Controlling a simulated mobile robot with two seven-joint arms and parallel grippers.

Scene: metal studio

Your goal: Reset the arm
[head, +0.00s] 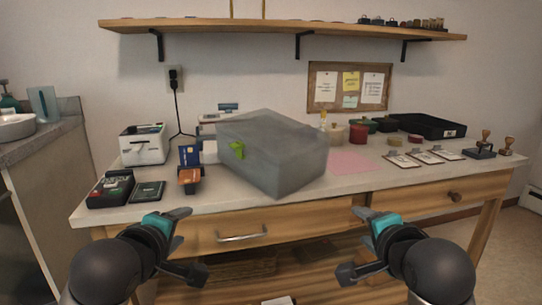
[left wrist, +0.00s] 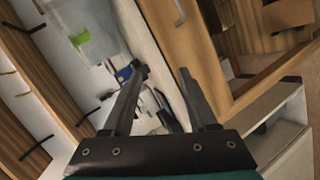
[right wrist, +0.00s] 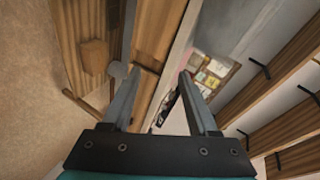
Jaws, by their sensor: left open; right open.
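My left gripper (head: 188,243) is open and empty in the head view, in front of the table's left drawer. Its two dark fingers (left wrist: 165,98) stand apart with nothing between them in the left wrist view. My right gripper (head: 358,243) is open and empty in front of the table on the right. Its fingers (right wrist: 162,95) are also spread apart in the right wrist view. Both grippers are at about the same height, apart from each other, below the tabletop's front edge.
A large grey box (head: 280,155) stands mid-table (head: 380,187). A card terminal (head: 110,189), a white printer (head: 144,145) and an orange-black device (head: 190,180) are left of it. A pink sheet (head: 354,162), jars (head: 358,134) and a black tray (head: 427,125) are right. Drawers look closed.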

